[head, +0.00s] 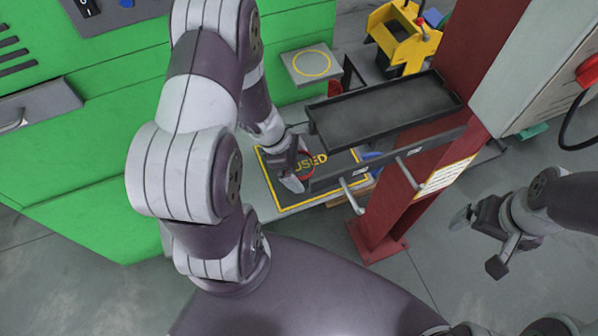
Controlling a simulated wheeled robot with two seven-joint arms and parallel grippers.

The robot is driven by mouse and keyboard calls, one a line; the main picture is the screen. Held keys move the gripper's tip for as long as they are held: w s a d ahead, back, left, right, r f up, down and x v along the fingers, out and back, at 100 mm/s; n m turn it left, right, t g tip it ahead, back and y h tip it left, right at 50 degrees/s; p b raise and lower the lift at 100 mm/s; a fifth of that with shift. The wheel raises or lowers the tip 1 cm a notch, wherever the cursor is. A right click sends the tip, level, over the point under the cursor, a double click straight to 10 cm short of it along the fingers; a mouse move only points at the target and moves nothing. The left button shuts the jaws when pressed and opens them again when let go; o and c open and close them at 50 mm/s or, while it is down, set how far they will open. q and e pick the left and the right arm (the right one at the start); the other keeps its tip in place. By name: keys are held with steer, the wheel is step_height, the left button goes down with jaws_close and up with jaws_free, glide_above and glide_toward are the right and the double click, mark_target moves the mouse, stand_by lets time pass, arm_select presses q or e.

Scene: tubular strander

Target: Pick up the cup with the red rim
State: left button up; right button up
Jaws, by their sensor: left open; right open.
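A red curved edge, seemingly the rim of the cup (311,167), shows beside my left gripper (297,172) over the dark mat marked "USED" (327,178). The rest of the cup is hidden by the gripper. My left gripper is open and reaches down at the rim; I cannot tell whether the cup is between its fingers or whether they touch it. My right gripper (474,240) is open and empty, over the floor at the right.
A black tray (385,110) sits just right of my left gripper, next to a red post (455,140). A green cabinet (70,120) stands at the left. A grey pad with a yellow ring (311,64) and a yellow holder (405,38) are behind.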

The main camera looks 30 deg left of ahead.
mark_target(302, 171)
arm_select(q)
steer(key=x, duration=0.3)
steer(key=shift+w, duration=0.1)
steer(key=c, duration=1.1)
steer(key=shift+o, duration=0.2)
